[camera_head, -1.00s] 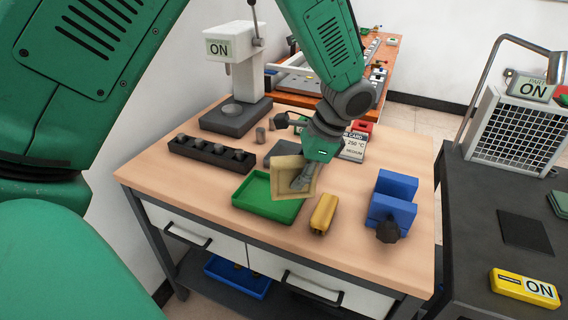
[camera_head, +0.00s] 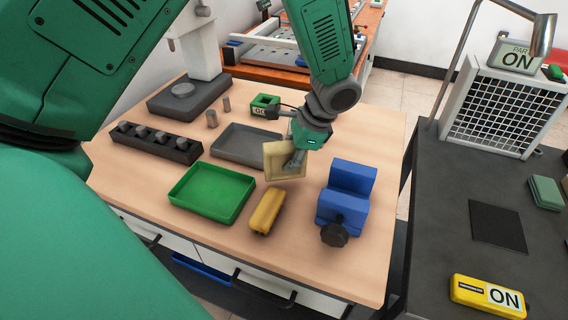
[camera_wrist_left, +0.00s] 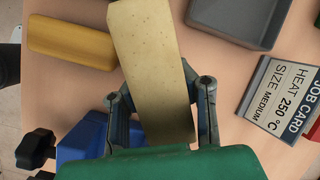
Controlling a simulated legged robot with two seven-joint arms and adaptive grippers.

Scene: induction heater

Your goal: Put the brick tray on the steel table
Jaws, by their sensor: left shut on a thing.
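The brick tray (camera_head: 285,160) is a shallow cream square tray. My left gripper (camera_head: 295,158) is shut on its edge and holds it tilted above the wooden bench. In the left wrist view the brick tray (camera_wrist_left: 152,70) stands between the two fingers (camera_wrist_left: 165,100). A dark grey table (camera_head: 425,225), which looks like the steel table, stands at the right of the head view, to the right of the held tray. My right gripper is not in view.
The wooden bench (camera_head: 130,185) holds a green tray (camera_head: 212,192), yellow block (camera_head: 266,210), blue fixture (camera_head: 345,190) and grey tray (camera_head: 248,145). On the dark table are a heater with a grille (camera_head: 500,110), a black pad (camera_head: 497,226) and a yellow ON sign (camera_head: 488,296). Its front left is bare.

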